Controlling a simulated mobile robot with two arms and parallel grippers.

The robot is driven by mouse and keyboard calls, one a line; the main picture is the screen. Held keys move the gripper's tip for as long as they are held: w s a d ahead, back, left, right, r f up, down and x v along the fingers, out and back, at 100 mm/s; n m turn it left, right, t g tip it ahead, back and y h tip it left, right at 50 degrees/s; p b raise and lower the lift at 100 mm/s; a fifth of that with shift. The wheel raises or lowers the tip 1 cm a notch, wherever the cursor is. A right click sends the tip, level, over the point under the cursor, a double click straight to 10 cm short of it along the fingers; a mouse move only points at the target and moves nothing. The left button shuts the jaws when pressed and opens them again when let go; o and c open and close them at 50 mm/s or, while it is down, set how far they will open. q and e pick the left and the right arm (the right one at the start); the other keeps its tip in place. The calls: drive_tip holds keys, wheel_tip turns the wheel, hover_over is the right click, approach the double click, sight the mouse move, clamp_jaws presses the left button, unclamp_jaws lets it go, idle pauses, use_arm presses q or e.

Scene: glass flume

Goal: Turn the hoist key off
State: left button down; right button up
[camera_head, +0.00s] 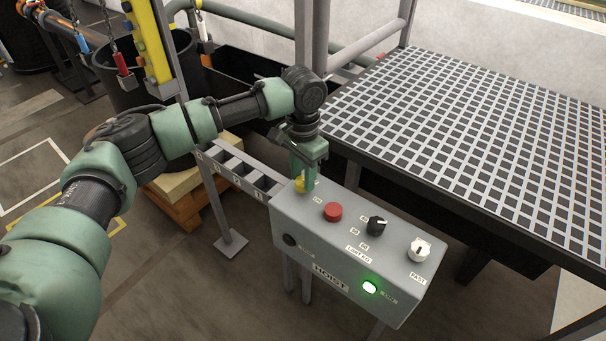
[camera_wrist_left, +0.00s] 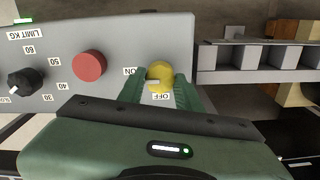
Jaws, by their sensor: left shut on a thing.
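The yellow hoist key (camera_head: 299,185) is on the far left end of the grey HOIST control box (camera_head: 300,236). My left gripper (camera_head: 305,182) points down over that end, its green fingers closed around the key. In the left wrist view the round yellow key (camera_wrist_left: 160,74) sits between the two fingertips (camera_wrist_left: 160,88). An ON label (camera_wrist_left: 130,71) lies to its left and an OFF label (camera_wrist_left: 162,97) just below it. A small pale mark shows on the key toward the ON side. My right gripper is not in view.
A grated platform (camera_head: 470,130) lies behind, and a grey rail (camera_head: 235,168) adjoins the left side.

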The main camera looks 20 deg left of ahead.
use_arm(q)
drive_tip(key=shift+r+p, duration=0.2)
drive_tip(key=shift+p, duration=0.2)
drive_tip(key=m+p, duration=0.5)
drive_tip(key=p, duration=0.2)
drive_tip(key=shift+r+m, duration=0.1)
drive_tip(key=shift+m, duration=0.2)
drive_tip(key=m+p, duration=0.2)
drive_tip(key=shift+m, duration=0.3)
drive_tip(key=m+p, duration=0.2)
drive_tip(key=m, duration=0.2)
drive_tip(key=shift+m, duration=0.3)
drive_tip(key=shift+m+p, duration=0.4)
drive_tip(key=shift+m, duration=2.1)
drive_tip(key=c, duration=1.1)
unclamp_jaws()
drive_tip(key=shift+o, duration=0.7)
drive_tip(key=shift+f, duration=0.2)
